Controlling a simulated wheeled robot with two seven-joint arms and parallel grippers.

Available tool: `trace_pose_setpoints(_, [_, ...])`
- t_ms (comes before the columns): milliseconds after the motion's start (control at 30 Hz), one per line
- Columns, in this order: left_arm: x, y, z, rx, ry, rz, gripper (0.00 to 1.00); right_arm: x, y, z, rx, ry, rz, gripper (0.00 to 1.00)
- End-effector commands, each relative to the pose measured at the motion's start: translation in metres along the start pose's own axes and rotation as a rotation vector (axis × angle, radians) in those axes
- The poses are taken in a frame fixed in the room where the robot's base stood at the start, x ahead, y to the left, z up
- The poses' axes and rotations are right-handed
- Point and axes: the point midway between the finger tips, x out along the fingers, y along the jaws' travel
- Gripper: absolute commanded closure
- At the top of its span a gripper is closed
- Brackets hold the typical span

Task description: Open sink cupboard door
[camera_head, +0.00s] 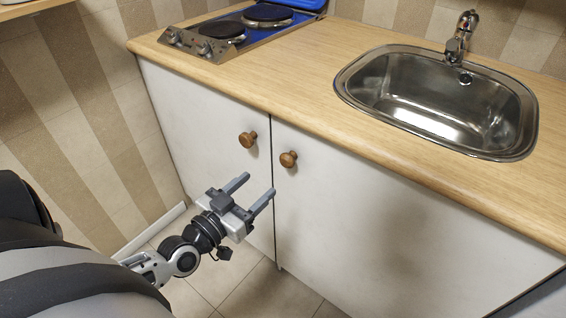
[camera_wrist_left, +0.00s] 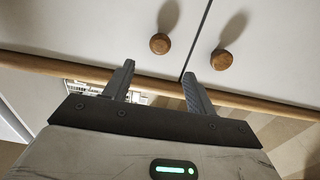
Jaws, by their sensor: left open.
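The sink cupboard door (camera_head: 390,235) is a white panel below the sink, and it is closed. Its round brown wooden knob (camera_head: 288,159) sits near its upper left corner; in the left wrist view, where the scene looks turned over, I take it to be the left of the two knobs (camera_wrist_left: 160,43). My left gripper (camera_head: 258,187) is open and empty. In the head view its fingers appear below and left of that knob, pointing up and right, apart from it. In the wrist view the knob shows beyond the fingertips (camera_wrist_left: 157,68). My right gripper is not in view.
A closed neighbouring door (camera_head: 190,115) with a similar knob (camera_head: 248,139) adjoins on the left. The wooden worktop (camera_head: 300,65) overhangs both doors and carries a steel sink (camera_head: 440,100) and a hob (camera_head: 225,38). The tiled floor (camera_head: 265,295) in front looks clear.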

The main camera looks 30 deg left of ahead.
Motion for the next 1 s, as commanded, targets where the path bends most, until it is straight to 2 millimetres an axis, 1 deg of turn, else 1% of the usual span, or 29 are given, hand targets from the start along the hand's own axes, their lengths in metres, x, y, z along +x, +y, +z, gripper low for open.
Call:
trace_pose_setpoints(33, [0.013, 0.000, -0.001, -0.001, 0.005, -0.002, 0.44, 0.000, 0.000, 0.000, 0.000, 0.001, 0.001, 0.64])
trace_pose_setpoints(100, [0.029, 0.000, -0.002, -0.001, 0.005, -0.001, 0.44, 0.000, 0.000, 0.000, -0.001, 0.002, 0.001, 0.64])
trace_pose_setpoints(300, [0.070, 0.000, 0.000, -0.002, 0.002, -0.002, 0.44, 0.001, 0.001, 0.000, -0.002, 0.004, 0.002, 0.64])
trace_pose_setpoints(400, [0.085, 0.000, 0.000, -0.002, 0.000, 0.000, 0.44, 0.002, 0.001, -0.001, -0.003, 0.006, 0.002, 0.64])
trace_pose_setpoints(500, [0.096, 0.000, 0.001, -0.001, 0.000, -0.001, 0.44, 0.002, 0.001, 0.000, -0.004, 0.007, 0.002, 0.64])
trace_pose_setpoints(633, [0.103, 0.001, 0.001, -0.001, -0.002, 0.000, 0.44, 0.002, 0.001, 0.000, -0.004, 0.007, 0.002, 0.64])
trace_pose_setpoints(933, [0.104, 0.001, 0.001, -0.001, -0.003, 0.000, 0.44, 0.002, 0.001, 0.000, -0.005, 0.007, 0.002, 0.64])
trace_pose_setpoints(967, [0.104, 0.001, 0.001, -0.001, -0.003, 0.000, 0.52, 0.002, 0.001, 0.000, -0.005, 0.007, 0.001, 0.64])
trace_pose_setpoints(1000, [0.104, 0.001, 0.001, -0.001, -0.003, 0.000, 0.63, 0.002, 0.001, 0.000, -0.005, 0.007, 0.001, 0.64])
